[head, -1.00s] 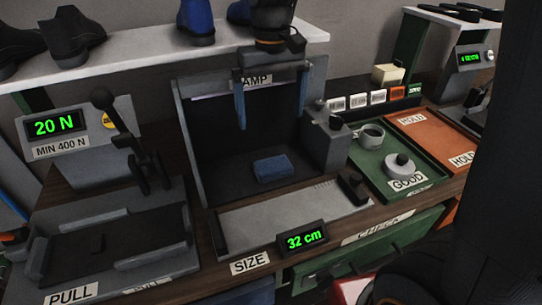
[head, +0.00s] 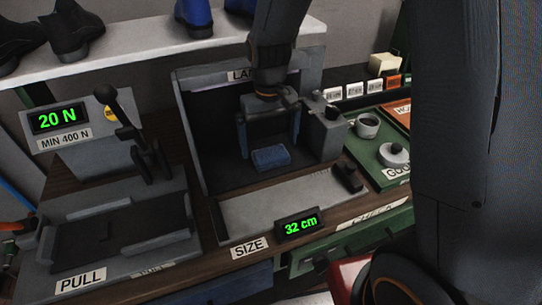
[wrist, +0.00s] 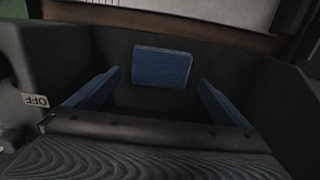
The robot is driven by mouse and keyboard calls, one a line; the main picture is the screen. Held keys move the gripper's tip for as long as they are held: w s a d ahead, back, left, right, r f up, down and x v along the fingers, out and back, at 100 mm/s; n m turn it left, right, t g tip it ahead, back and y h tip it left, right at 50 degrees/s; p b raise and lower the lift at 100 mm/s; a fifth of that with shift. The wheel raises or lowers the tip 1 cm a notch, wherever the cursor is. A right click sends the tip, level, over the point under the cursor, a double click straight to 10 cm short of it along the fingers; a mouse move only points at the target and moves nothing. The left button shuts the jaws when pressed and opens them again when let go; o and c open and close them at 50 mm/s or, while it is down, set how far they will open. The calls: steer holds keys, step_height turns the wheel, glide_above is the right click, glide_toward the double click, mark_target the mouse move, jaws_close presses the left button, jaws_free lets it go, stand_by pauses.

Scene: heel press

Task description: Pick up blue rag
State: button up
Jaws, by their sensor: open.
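The blue rag (head: 270,158) is a small, flat, rectangular pad lying on the dark floor of the grey open-fronted box. It also shows in the wrist view (wrist: 161,67), beyond and between my two blue fingers. My gripper (head: 273,132) is open and empty, pointing down inside the box above the rag. In the wrist view my gripper (wrist: 160,88) has its fingers spread wider than the rag, one to each side. The rag is not held.
The grey box (head: 193,140) has side walls and a back close around my gripper. A shelf (head: 130,62) with shoes runs above. The lever press (head: 110,215) stands left, a green tray (head: 372,165) with a cup right. A size plate (head: 270,205) lies in front.

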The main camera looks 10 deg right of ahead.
steer(key=shift+f, duration=1.25)
steer(key=shift+c, duration=0.4)
steer(key=c, duration=1)
steer(key=shift+c, duration=0.2)
steer(key=shift+r, duration=0.1)
